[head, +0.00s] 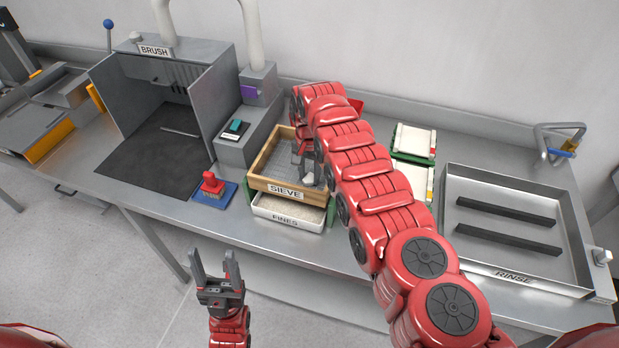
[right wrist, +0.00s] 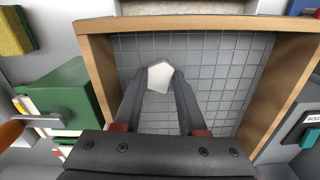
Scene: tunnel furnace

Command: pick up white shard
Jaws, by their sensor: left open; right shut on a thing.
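The white shard (right wrist: 160,76) is a small angular pale piece in the right wrist view. My right gripper (right wrist: 159,82) is shut on it, with the shard between the two fingertips. Behind it is the grey mesh of the wooden-framed sieve (right wrist: 205,22); I cannot tell whether the shard touches the mesh. In the head view the sieve (head: 263,160) stands on the bench with my right gripper (head: 307,172) reaching down inside it, partly covered by my right arm. My left gripper (head: 214,256) is open and empty in front of the bench.
A FINES tray (head: 285,220) sits under the sieve. Right are green-edged trays (head: 413,143) and the RINSE basin (head: 520,272) with two dark bars.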

